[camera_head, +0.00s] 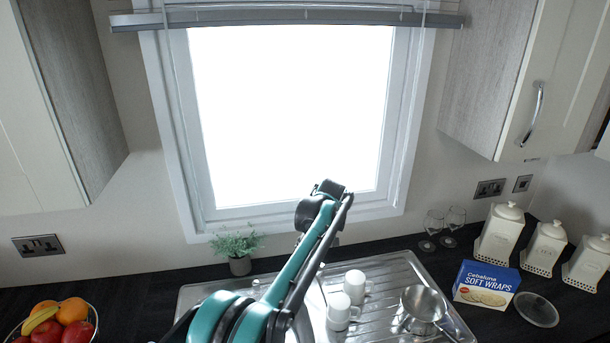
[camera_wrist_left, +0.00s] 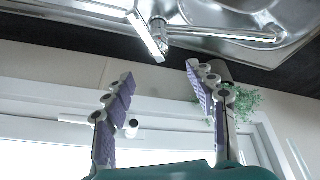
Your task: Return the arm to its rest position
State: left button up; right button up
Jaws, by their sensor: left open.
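My left arm (camera_head: 285,270), teal and black, reaches up from the bottom middle of the head view, in front of the sink and the window. Its bent top shows against the lower part of the window. The fingers of my left gripper are not clearly visible there. In the left wrist view, which is upside down, my left gripper (camera_wrist_left: 160,75) shows two spread fingers with purple pads. The gap between them is empty. The tap (camera_wrist_left: 158,38) and the metal sink (camera_wrist_left: 255,20) lie beyond the fingertips. My right gripper is in neither view.
The potted plant (camera_head: 238,249) stands left of the arm. White mugs (camera_head: 340,308) and a metal pan (camera_head: 424,303) are on the drainer (camera_head: 385,268) to the right. A fruit bowl (camera_head: 93,320) is at left; a wraps box (camera_head: 487,285), glasses (camera_head: 446,222) and canisters (camera_head: 545,248) are at right.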

pick_arm(q)
jog(key=s+a+r+m+t+h+b, duration=0.1)
jog(key=s+a+r+m+b, duration=0.1)
jog(key=s+a, duration=0.6)
jog(key=s+a+r+m+h+b, duration=0.1)
jog(key=s+a+r+m+b, duration=0.15)
jog(key=s+a, duration=0.6)
jog(key=s+a+f+m+b, duration=0.1)
jog(key=s+f, duration=0.3)
jog(key=s, duration=0.3)
jog(key=s+a+f+m+t+b, duration=0.1)
jog(key=s+f+b, duration=0.1)
jog(key=s+f, duration=0.3)
jog(key=s+a+f+m+t+b, duration=0.1)
jog(key=s+f, duration=0.3)
jog(key=s, duration=0.7)
jog(key=shift+a+f, duration=0.25)
jog(key=shift+a, duration=0.25)
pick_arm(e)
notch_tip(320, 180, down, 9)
pick_arm(q)
jog(key=shift+m, duration=0.25)
